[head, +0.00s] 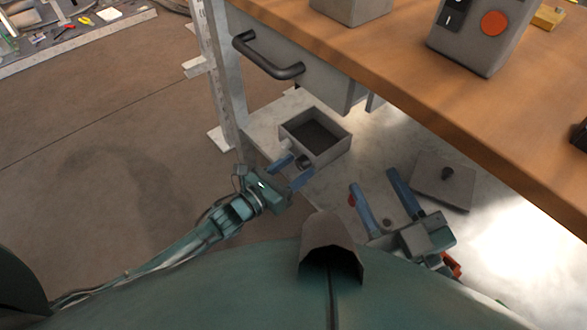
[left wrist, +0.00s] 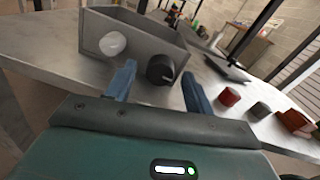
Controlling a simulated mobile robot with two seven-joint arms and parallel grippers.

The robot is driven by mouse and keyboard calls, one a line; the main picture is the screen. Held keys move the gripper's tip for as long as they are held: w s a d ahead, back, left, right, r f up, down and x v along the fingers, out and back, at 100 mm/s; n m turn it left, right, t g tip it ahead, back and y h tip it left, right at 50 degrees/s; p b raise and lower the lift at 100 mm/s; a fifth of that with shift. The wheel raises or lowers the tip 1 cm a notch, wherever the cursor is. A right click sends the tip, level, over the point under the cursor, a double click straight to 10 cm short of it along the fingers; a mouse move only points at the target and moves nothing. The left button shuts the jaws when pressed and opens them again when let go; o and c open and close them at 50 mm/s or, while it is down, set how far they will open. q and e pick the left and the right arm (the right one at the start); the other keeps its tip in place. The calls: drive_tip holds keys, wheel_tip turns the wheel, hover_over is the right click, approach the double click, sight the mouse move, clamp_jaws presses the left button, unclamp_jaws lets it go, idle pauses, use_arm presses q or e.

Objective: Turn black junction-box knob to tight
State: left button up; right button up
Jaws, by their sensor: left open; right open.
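The grey open junction box (head: 333,151) stands on the low shelf; it also shows in the left wrist view (left wrist: 140,32). Its black knob (left wrist: 161,69) is on the wall facing my left gripper. A pale round fitting (left wrist: 112,44) is on the same wall, left of the knob. My left gripper (head: 298,166) is open, its blue fingers on either side of the knob in the left wrist view (left wrist: 158,70). I cannot tell whether they touch it. My right gripper (head: 372,180) is open and empty above the shelf, right of the box.
A flat grey lid (head: 444,184) with a dark knob lies right of my right gripper. A red cap (left wrist: 228,97), a grey cap (left wrist: 259,110) and an orange-brown block (left wrist: 295,122) are on the shelf. The wooden bench top (head: 400,62) and drawer handle (head: 267,58) overhang behind.

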use_arm(q)
drive_tip(key=shift+c, duration=0.3)
drive_tip(key=c, duration=0.9)
drive_tip(key=m+b, duration=0.2)
drive_tip(key=m, duration=0.1)
drive_tip(key=shift+f, duration=0.2)
drive_tip(key=shift+r+m+b, duration=0.1)
drive_tip(key=shift+m+b, duration=0.2)
drive_tip(key=shift+m, duration=0.3)
drive_tip(key=o, duration=1)
drive_tip(key=shift+c, duration=0.2)
drive_tip(key=p+v, duration=0.2)
drive_tip(key=v, duration=1.1)
drive_tip(key=shift+a, duration=0.1)
